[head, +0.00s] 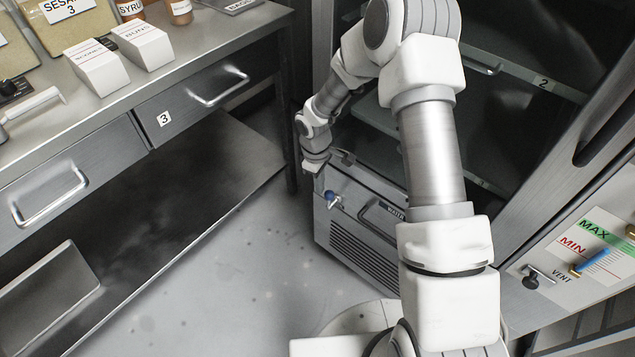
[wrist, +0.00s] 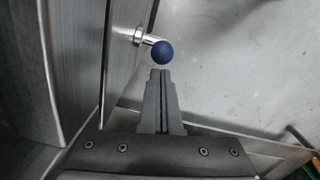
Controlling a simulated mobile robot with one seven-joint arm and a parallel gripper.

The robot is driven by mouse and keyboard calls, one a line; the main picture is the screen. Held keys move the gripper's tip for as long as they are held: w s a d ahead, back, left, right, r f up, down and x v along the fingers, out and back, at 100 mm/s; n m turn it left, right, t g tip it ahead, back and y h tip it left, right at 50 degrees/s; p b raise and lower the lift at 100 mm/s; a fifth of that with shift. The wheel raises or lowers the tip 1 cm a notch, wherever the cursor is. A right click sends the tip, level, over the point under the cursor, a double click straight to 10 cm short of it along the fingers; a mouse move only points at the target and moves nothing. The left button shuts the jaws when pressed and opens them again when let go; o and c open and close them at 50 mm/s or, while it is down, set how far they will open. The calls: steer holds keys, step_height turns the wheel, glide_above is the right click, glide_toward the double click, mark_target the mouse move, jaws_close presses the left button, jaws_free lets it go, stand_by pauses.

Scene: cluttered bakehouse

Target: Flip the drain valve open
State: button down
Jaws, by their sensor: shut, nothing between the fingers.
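The drain valve is a short metal lever with a blue ball knob (head: 331,196) on the front of a low metal unit marked WATER (head: 345,235). In the wrist view the blue knob (wrist: 162,51) sits at the end of its bright stem, which comes out from the panel on the left. My gripper (wrist: 160,71) is shut and empty, its fingertips pointing at the knob with a small gap showing in the picture; I cannot tell whether they touch. In the head view my wrist reaches down just above the knob, and the fingers are hard to make out.
A panel at right carries a black VENT knob (head: 532,281) and a gauge marked MAX and MIN (head: 597,246). A steel counter (head: 180,62) with drawers and a low shelf (head: 150,215) stands left. Dark shelving is behind my arm. The floor (head: 225,265) between is clear.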

steer(key=shift+d, duration=0.1)
steer(key=shift+s+d+t+y, duration=0.15)
steer(key=shift+s+t+y, duration=0.05)
steer(key=shift+t+y, duration=0.1)
